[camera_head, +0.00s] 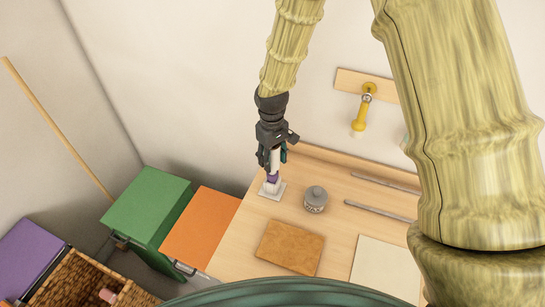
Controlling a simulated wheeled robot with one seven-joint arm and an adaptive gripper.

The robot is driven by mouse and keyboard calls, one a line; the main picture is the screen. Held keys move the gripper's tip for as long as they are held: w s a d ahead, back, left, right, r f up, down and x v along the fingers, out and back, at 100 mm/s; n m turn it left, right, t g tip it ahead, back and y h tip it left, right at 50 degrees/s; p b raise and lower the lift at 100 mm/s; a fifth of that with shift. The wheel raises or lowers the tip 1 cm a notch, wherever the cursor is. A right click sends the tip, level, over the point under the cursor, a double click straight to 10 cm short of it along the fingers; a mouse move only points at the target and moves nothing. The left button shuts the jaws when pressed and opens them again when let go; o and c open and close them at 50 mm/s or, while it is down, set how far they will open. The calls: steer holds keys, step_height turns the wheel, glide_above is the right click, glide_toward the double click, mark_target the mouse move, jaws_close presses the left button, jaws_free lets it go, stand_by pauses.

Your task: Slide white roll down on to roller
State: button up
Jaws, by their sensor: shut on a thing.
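My gripper (272,163) points down at the back left of the wooden table and is shut on a white roll (275,160). The white roll is upright and partly hidden by the dark fingers. Just below it is a short purple part (272,178), standing over a small white square base (271,191) on the table. I cannot tell whether the roll is around the purple part or only above it. A yellow-handled tool (360,118) that looks like a roller hangs from a wooden wall board (349,79).
A grey lidded jar (316,199) stands right of the base. Two grey rods (378,210), a brown board (290,247) and a cream sheet (385,267) lie on the table (236,247). Green (147,208) and orange (200,228) cabinets and a wicker basket (85,283) stand left.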

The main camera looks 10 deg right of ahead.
mark_target(273, 164)
steer(key=shift+f+b, duration=0.6)
steer(key=shift+f, duration=0.9)
stand_by(2.3)
steer(key=o, duration=1)
steer(key=shift+o, duration=0.2)
steer(key=shift+r, duration=0.1)
steer(key=r, duration=1.1)
steer(key=shift+w+r, duration=0.25)
steer(key=shift+r, duration=0.15)
